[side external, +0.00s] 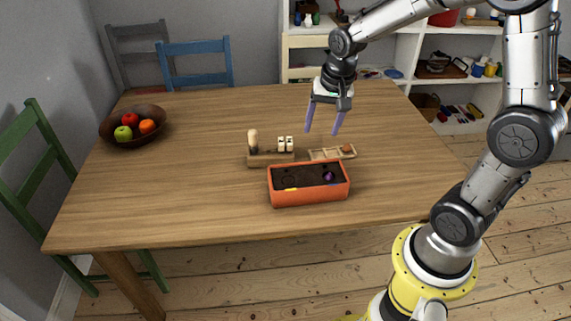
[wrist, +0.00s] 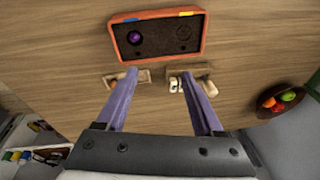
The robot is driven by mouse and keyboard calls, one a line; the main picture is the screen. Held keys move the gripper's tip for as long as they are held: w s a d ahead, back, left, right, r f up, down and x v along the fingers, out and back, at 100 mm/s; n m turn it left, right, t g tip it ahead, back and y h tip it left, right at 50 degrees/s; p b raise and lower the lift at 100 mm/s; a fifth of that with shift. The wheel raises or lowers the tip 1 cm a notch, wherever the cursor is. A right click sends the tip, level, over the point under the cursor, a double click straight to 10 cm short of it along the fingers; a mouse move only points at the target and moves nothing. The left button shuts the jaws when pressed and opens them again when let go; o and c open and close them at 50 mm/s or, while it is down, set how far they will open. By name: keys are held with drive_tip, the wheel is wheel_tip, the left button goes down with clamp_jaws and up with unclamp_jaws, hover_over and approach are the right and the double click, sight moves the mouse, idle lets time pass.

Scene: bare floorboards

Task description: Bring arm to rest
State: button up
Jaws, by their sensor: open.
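My gripper (side external: 323,118) hangs above the far part of the wooden table (side external: 200,205), its two purple fingers apart with nothing between them. It points down and is clear of the things on the table. In the wrist view, the open fingers (wrist: 158,100) reach toward the table from above. An orange box (side external: 309,194) with a dark inside stands on the table and holds a small purple round thing (side external: 329,176). Behind it are a wooden holder (side external: 268,160) with pale pieces and a small light tray (side external: 325,154) with a brown item at its right end.
A brown bowl of fruit (side external: 107,137) stands at the table's left. A green chair (side external: 30,170), a blue chair (side external: 197,47) and a grey chair surround the table. White shelves (side external: 405,50) with several items stand behind. The table's left middle is clear.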

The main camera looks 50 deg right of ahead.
drive_tip(key=s+a+r+n+t, duration=0.35)
drive_tip(key=s+a+r, duration=0.3)
drive_tip(key=r, duration=0.35)
drive_tip(key=s+a+f+n, duration=0.1)
drive_tip(key=s+a+n, duration=0.1)
drive_tip(key=s+n, duration=0.5)
drive_tip(key=s, duration=0.4)
drive_tip(key=shift+s+a+f+y, duration=0.2)
drive_tip(key=shift+s+y, duration=0.15)
drive_tip(key=shift+y, duration=0.05)
